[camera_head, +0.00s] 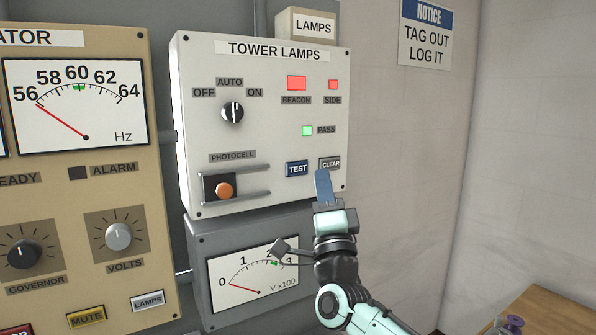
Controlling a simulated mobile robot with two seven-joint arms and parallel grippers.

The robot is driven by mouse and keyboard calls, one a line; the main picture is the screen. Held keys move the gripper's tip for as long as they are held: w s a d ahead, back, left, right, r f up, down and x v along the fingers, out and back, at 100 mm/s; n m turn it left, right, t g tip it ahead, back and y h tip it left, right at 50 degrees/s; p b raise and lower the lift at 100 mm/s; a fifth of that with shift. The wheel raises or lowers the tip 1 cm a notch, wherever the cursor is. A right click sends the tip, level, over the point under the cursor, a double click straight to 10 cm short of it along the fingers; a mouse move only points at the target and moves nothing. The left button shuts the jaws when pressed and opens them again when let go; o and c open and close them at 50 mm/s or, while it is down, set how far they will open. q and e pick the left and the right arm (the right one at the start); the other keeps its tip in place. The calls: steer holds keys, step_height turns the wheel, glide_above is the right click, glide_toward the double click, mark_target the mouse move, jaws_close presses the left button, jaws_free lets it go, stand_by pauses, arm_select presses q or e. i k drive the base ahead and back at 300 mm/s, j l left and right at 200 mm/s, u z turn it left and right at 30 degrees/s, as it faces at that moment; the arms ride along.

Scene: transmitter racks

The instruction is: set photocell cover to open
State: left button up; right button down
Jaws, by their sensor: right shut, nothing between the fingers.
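The photocell unit (224,190) is at the lower left of the white TOWER LAMPS panel (275,60), below the PHOTOCELL label. It shows a dark square with a round orange knob, at the left end of two grey horizontal rails (250,195). The stretch between the rails to the right is bare panel. I cannot tell whether the dark square is the cover or an opening behind it. My right gripper (323,186) is shut and empty, pointing up just below the CLEAR button, to the right of the rails. Whether it touches the panel is unclear. My left gripper is out of view.
The TEST button (297,169) and CLEAR button (330,163) lie close to my right fingertips. A rotary switch (233,112) points to AUTO. A grey voltmeter box (255,270) sits below, and a tan panel (160,200) stands left.

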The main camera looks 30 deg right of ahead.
mark_target(224, 186)
steer(key=k+j, duration=0.25)
steer(key=k, duration=0.25)
steer(key=k+j, duration=0.25)
steer(key=k, duration=0.2)
